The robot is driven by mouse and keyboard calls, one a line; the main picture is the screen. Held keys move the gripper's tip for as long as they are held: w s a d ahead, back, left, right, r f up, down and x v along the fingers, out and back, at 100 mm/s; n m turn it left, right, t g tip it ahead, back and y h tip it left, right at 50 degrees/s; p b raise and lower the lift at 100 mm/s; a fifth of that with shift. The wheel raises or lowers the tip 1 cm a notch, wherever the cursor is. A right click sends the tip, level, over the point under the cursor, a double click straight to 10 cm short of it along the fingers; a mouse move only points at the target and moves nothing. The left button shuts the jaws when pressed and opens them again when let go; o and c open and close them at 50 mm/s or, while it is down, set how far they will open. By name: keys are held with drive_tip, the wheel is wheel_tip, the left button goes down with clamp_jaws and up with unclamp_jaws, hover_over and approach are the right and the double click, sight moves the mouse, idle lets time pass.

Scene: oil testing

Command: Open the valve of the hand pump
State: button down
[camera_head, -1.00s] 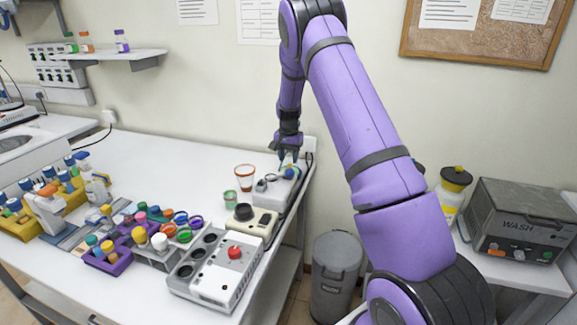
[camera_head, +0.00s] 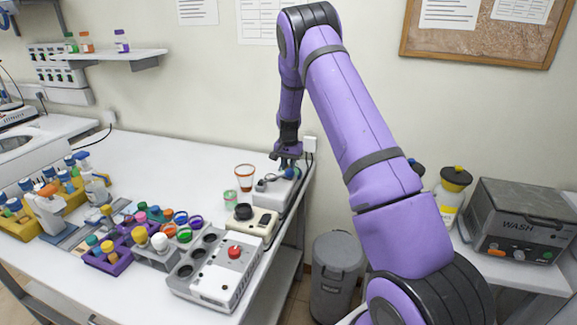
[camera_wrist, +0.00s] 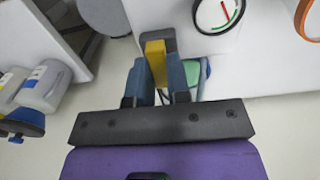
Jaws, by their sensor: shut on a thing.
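The hand pump (camera_head: 268,192) is a small pale unit at the right end of the white table in the head view. Its pale body (camera_wrist: 176,14) and a round black-rimmed gauge (camera_wrist: 217,14) with red and green marks show in the wrist view. My gripper (camera_head: 288,160) is directly over the pump's far end. In the wrist view its blue fingers (camera_wrist: 158,78) are shut on a yellow lever-like part (camera_wrist: 155,58), seemingly the valve. The fingers partly hide this part, and its turned position cannot be told.
A beige device (camera_head: 252,222) and a heater block with a red knob (camera_head: 214,275) are nearer. Several coloured cups and bottles fill the left. A bin (camera_head: 335,275) stands right.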

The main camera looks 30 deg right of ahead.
drive_tip(key=shift+n, duration=0.3)
drive_tip(key=n, duration=0.3)
drive_tip(key=shift+n, duration=0.3)
drive_tip(key=n, duration=0.4)
drive_tip(key=shift+n, duration=0.3)
drive_tip(key=n, duration=0.4)
drive_tip(key=shift+n, duration=2.5)
drive_tip(key=c, duration=1.1)
unclamp_jaws()
drive_tip(key=shift+r, duration=0.1)
